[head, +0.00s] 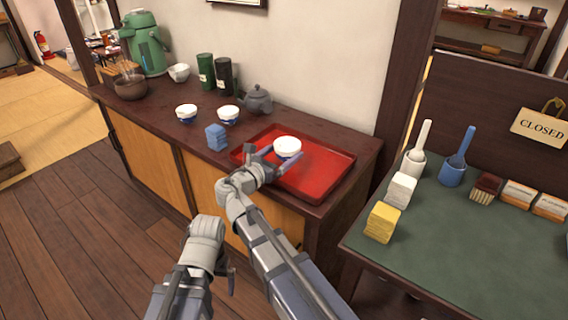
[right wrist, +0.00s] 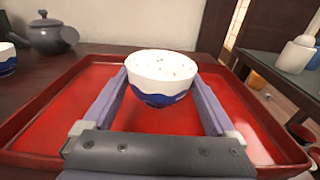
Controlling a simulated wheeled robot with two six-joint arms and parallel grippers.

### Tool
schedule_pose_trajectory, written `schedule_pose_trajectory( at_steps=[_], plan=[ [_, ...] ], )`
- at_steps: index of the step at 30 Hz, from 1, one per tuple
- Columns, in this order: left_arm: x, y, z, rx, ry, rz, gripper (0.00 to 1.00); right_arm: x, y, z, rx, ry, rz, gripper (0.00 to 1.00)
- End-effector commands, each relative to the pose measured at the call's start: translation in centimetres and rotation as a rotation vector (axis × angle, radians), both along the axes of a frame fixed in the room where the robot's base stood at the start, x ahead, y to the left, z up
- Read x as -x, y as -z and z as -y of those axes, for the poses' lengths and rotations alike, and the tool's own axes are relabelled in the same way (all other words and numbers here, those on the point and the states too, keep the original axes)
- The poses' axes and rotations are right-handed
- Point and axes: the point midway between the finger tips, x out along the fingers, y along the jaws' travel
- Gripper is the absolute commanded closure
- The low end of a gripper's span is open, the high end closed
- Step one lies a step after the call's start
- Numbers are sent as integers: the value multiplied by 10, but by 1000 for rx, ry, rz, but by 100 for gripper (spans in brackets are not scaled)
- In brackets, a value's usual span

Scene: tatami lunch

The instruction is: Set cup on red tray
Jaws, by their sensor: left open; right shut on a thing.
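The white cup with a blue wavy base (head: 287,147) is at the red tray (head: 325,180). My right gripper (head: 279,157) is shut on it, with one finger on each side. In the right wrist view the cup (right wrist: 160,76) is upright between the fingers (right wrist: 160,100), with the red tray (right wrist: 75,95) around and behind it. I cannot tell whether its base touches the tray. My left gripper (head: 226,270) is open and low in front of the cabinet, away from the tray; its fingers are partly hidden.
Two similar cups (head: 186,113) (head: 228,115), a blue folded stack (head: 216,137) and a grey teapot (head: 257,100) stand left of the tray. Much of the tray's right side is bare. A green-topped table (head: 450,240) with brushes and blocks stands at the right.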

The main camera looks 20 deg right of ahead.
Motion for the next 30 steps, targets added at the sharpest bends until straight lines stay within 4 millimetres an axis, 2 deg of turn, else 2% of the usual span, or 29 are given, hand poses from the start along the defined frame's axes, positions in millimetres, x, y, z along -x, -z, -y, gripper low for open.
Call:
schedule_pose_trajectory(
  at_steps=[1, 3, 17, 18, 20, 30],
  plan=[
    [0, 14, 0, -1, 0, 0, 0, 0, 14, 0, 0, 0, 0, 68],
    [0, 21, -1, -3, 1, 1, 0, 0, 21, 0, 0, 0, 0, 68],
    [0, 25, -1, -4, 1, 1, 0, 0, 25, 0, 0, 0, 0, 68],
    [0, 24, -1, -4, 2, 1, 0, 0, 24, 0, 0, 0, 0, 6],
    [0, 24, -1, -4, 2, 1, 0, 0, 24, 0, 0, 0, 0, 0],
    [0, 21, -1, -4, 1, 1, 0, 0, 21, 0, 0, 0, 0, 0]
  ],
)
